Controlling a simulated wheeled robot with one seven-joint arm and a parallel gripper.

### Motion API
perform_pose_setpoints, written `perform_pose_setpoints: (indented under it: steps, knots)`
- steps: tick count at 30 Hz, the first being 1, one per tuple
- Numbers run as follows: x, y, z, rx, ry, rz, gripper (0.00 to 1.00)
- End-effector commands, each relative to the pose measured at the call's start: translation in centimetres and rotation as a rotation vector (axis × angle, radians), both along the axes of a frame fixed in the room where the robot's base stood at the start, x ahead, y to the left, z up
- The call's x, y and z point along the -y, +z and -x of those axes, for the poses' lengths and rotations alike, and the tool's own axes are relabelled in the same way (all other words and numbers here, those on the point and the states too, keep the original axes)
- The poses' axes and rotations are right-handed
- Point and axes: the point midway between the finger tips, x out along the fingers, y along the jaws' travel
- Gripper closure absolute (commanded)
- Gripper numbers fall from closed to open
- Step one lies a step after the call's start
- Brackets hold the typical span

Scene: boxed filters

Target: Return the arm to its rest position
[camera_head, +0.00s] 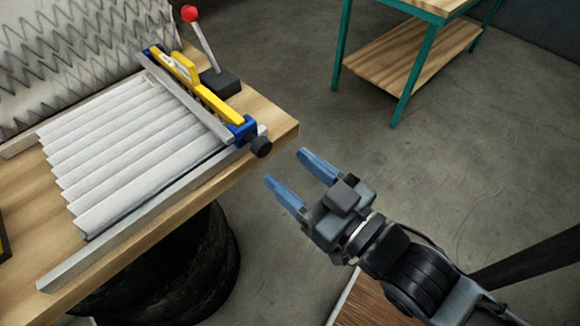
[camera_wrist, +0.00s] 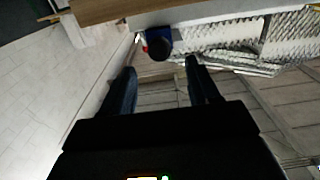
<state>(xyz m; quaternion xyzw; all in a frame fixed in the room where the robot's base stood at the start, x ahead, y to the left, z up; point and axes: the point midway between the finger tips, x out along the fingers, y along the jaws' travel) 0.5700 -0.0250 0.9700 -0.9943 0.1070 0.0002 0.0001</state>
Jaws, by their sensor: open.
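My gripper (camera_head: 294,174) is open and empty, held over the floor to the right of the wooden workbench (camera_head: 270,123) in the head view. Its two blue fingers point up and to the left, toward the bench corner, and are apart from it. In the wrist view my gripper (camera_wrist: 160,80) shows as two dark fingers spread with nothing between them. My arm reaches in from the lower right and is bent, away from the bench surface.
The bench holds a pleated white filter (camera_head: 130,150) between metal rails, a yellow and blue clamp bar (camera_head: 205,95) and a red-knobbed lever (camera_head: 205,45). A black drum (camera_head: 190,270) stands beneath. A green-legged table (camera_head: 400,55) stands at the back. Grey floor between is clear.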

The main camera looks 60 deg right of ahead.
Motion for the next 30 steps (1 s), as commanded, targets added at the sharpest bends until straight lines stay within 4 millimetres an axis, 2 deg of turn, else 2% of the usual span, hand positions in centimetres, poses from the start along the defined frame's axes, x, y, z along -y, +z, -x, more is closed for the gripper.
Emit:
perform_pose_setpoints:
  steps: [17,20,24,30]
  knots:
    - [-0.2,-0.1,0.4,-0.007,0.005,-0.001,0.40]
    - [-0.8,-0.4,1.8,-0.032,0.026,-0.010,0.40]
    - [-2.0,-1.1,5.6,-0.100,0.079,-0.026,0.40]
    - [-2.7,-1.2,11.1,-0.200,0.158,-0.034,0.40]
